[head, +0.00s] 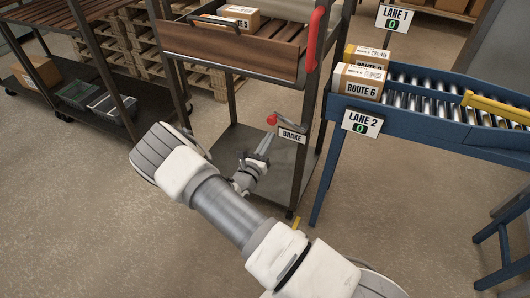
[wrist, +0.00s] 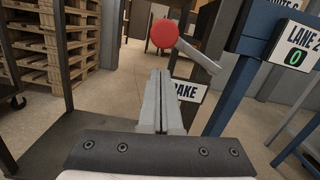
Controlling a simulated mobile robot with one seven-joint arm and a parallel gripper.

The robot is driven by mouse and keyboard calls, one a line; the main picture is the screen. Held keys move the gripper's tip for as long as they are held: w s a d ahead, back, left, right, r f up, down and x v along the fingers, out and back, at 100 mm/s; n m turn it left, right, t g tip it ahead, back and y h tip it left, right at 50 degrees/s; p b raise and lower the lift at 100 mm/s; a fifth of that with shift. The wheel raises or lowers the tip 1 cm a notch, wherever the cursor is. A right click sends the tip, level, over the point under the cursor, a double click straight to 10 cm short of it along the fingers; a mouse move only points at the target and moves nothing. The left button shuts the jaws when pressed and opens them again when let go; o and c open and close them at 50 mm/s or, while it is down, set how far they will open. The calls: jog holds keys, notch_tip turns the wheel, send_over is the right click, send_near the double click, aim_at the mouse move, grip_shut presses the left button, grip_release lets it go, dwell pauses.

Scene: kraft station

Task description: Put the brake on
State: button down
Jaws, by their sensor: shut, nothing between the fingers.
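The brake lever has a red round knob (head: 272,119) on a grey arm, just above a white BRAKE sign (head: 291,135) on the cart's post. In the wrist view the red knob (wrist: 164,33) is just beyond and above my fingertips, and its grey arm (wrist: 198,55) slopes down to the right. The BRAKE sign (wrist: 188,97) is partly hidden behind my fingers. My gripper (head: 266,137) is shut and empty, just below the knob in the head view; it also shows in the wrist view (wrist: 163,72). I cannot tell whether the fingertips touch the knob.
The cart has a wooden tray (head: 235,48) above and a low shelf (head: 238,150) below. A red upright handle (head: 316,38) is on its right. A blue roller conveyor (head: 415,115) holding boxes (head: 357,81) stands close on the right. A dark rack (head: 85,95) stands left.

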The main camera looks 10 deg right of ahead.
jog(key=shift+w+r, duration=0.15)
jog(key=shift+r, duration=0.8)
jog(key=shift+r, duration=0.1)
jog(key=shift+r+m, duration=0.2)
jog(key=shift+m, duration=0.6)
